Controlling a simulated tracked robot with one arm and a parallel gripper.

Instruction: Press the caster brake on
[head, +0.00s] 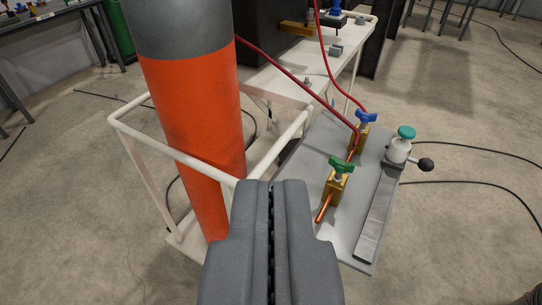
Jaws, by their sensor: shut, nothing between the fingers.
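My gripper (271,186) is shut and empty, pointing forward from the bottom middle of the head view. In the picture its tips overlap the near corner of a white-framed cart (150,126); I cannot tell whether they touch it. No caster or brake pedal can be made out. The cart's lower near part is partly hidden behind my gripper and an orange cylinder.
The orange cylinder (195,120) with a grey top stands upright in the cart's frame. To the right, a grey panel (300,170) carries a green-handled valve (340,165), a blue-handled valve (365,118) and a teal-capped fitting (404,134). Red hoses and floor cables run nearby.

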